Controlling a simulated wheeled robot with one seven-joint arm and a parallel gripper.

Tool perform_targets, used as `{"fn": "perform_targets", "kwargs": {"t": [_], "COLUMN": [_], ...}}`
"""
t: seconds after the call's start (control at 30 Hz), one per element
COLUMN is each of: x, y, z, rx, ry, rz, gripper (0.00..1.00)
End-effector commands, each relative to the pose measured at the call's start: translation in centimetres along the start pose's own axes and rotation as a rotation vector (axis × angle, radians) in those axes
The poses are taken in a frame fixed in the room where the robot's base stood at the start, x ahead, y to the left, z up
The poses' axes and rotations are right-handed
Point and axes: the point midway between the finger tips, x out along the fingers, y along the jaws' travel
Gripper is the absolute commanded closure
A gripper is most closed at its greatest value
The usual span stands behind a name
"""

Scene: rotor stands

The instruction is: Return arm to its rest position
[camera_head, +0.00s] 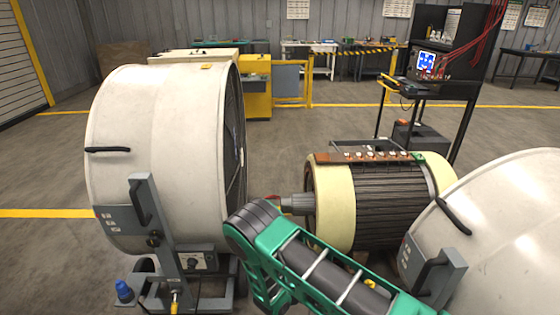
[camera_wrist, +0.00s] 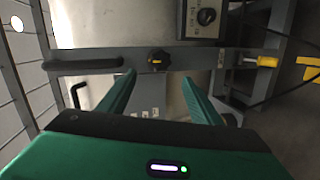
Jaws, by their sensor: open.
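My gripper (camera_wrist: 159,78) shows in the wrist view with its two green fingers apart and nothing between them. Its fingertips point toward the grey stand post (camera_wrist: 210,60), close to a black knob (camera_wrist: 158,57); I cannot tell the exact gap. In the head view my green arm (camera_head: 300,260) reaches in from the lower right, bends at the middle, and runs down out of the frame. The gripper itself is not seen there.
A cream and dark ribbed motor (camera_head: 390,200) stands behind my arm. A second white drum (camera_head: 510,230) is close at right. A control box (camera_wrist: 203,18) and a yellow handle (camera_wrist: 267,61) are near the gripper. A blue cap (camera_head: 123,289) is at lower left.

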Motion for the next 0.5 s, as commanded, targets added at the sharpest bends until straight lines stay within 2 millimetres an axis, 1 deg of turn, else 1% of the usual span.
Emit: {"fn": "perform_targets", "kwargs": {"t": [0.03, 0.1, 0.37, 0.5], "x": [-0.4, -0.9, -2.5, -3.1], "y": [0.9, 1.9, 6.0, 8.6], "z": [-0.6, -1.2, -3.2, -4.0], "rx": [-0.007, -0.023, -0.069, -0.085], "ry": [-0.027, -0.058, -0.146, -0.178], "rz": [-0.041, -0.096, -0.307, -0.422], "gripper": [0.42, 0.42, 0.42, 0.42]}}
